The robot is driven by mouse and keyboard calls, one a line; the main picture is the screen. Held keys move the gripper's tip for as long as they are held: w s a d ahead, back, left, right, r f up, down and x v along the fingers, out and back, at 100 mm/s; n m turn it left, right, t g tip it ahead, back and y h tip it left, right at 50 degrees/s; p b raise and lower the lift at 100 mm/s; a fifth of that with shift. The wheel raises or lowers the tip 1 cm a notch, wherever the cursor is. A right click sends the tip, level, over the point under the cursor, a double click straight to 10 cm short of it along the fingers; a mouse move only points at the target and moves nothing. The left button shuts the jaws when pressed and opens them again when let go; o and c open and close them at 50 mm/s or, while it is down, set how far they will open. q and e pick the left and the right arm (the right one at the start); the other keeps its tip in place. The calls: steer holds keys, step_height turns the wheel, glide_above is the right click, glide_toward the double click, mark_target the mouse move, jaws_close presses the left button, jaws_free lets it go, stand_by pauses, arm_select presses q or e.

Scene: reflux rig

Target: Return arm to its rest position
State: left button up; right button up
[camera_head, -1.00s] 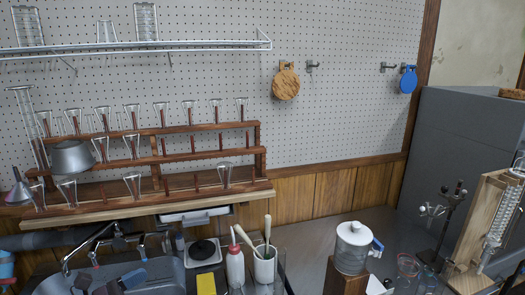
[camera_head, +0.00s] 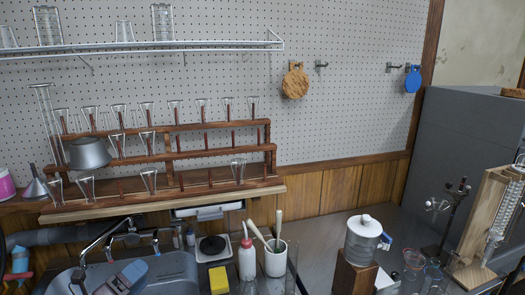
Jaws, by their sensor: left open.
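My left gripper (camera_head: 124,278) shows at the bottom left as a blue-grey and dark shape, over the grey sink (camera_head: 178,268) and below its metal tap. It is open, and I see nothing held in it. The lower part of it and the rest of my left arm are cut off by the frame's bottom edge. My right gripper and arm are not in view.
A white wash bottle (camera_head: 246,262) and a white pot with pestles (camera_head: 275,262) stand right of the sink. A white-lidded jar (camera_head: 363,238) stands on a wooden block. A wooden condenser stand (camera_head: 482,225) is at the right.

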arm_select(q)
steer(key=s+f+n+g+y+b, duration=0.1)
steer(key=s+f+n+y, duration=0.1)
steer(key=s+f+n, duration=0.2)
steer(key=s+f+n+g+y+b, duration=0.1)
steer(key=s+f+n+y, duration=0.2)
steer(key=s+f+n, duration=0.2)
steer(key=s+f+n+g+y+b, duration=0.1)
steer(key=s+f+n+y, duration=0.2)
steer(key=f+n, duration=0.6)
steer(key=shift+s+d+f+n, duration=0.1)
steer(key=shift+s+n, duration=0.15)
steer(key=shift+n, duration=0.9)
steer(key=shift+s+d+f+n, duration=0.1)
steer(key=shift+s+n, duration=0.15)
steer(key=shift+n, duration=0.95)
steer(key=shift+s+d+n, duration=0.1)
steer(key=shift+s+n, duration=0.15)
steer(key=shift+n, duration=0.9)
steer(key=s+f+n+g+y+b, duration=0.1)
steer(key=s+f+n+g+b, duration=0.1)
steer(key=s+f, duration=0.5)
steer(key=s+n, duration=0.1)
steer(key=s, duration=0.3)
steer(key=shift+d+f+g+y, duration=0.3)
steer(key=shift+d+f+g, duration=0.05)
steer(key=shift+g, duration=0.05)
